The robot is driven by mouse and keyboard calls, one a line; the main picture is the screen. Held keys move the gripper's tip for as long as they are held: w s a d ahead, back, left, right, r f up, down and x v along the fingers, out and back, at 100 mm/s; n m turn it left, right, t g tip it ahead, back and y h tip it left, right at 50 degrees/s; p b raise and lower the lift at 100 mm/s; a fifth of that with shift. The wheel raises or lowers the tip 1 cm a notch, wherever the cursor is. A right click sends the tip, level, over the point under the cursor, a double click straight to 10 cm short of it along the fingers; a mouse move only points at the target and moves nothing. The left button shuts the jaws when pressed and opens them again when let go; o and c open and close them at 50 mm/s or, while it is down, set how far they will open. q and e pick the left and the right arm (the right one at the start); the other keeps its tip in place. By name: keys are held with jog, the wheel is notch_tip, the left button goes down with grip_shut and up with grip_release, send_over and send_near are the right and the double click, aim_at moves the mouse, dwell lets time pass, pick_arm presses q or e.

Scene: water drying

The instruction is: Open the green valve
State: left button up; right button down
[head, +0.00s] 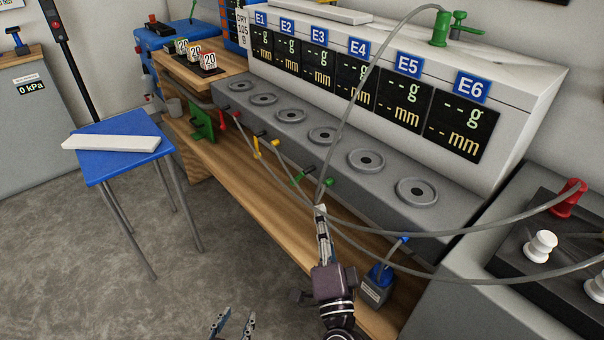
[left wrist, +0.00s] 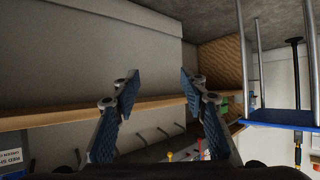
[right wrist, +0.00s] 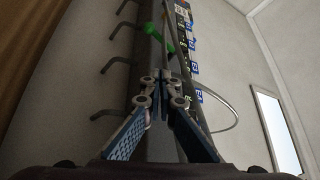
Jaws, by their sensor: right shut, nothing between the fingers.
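The green valve (head: 299,178) sits on the lower front of the grey console, with a small dark handle. A separate green fitting (head: 328,182) is just right of it, with a grey hose. My right gripper (head: 320,211) is shut and empty, its tips just below and right of the valve; contact is not visible. In the right wrist view, a green part (right wrist: 156,36) lies beyond the shut fingertips (right wrist: 161,76); I cannot tell which green piece it is. My left gripper (head: 234,322) is open and empty, low over the floor; its spread fingers also show in the left wrist view (left wrist: 160,92).
Yellow (head: 257,148) and red (head: 225,117) valves line the console front to the left. Hoses loop right of my right gripper. A blue table (head: 108,171) stands left; the floor between is clear.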

aim_at(298, 178)
jog(key=s+m+g+h+p, duration=0.1)
jog(key=s+m+g+p, duration=0.2)
jog(key=s+m+p, duration=0.15)
pick_arm(q)
jog(key=s+a+f+g+y, duration=0.1)
jog(key=s+a+f+g, duration=0.1)
jog(key=s, duration=0.5)
jog(key=s+a+f+g+b, duration=0.1)
jog(key=s+a+f+g, duration=0.1)
jog(key=s+f+g, duration=0.2)
jog(key=s+a+f+g+y, duration=0.1)
jog(key=s+a+f+g, duration=0.2)
jog(key=s+f, duration=0.5)
jog(key=shift+s+n+g+y+b, duration=0.3)
jog(key=shift+s+g+b, duration=0.1)
jog(key=shift+s, duration=0.65)
pick_arm(e)
jog(key=w+a, duration=0.3)
jog(key=w, duration=0.9)
jog(key=shift+w+a+f, duration=0.3)
jog(key=shift+w+f, duration=0.05)
jog(key=shift+w, duration=0.05)
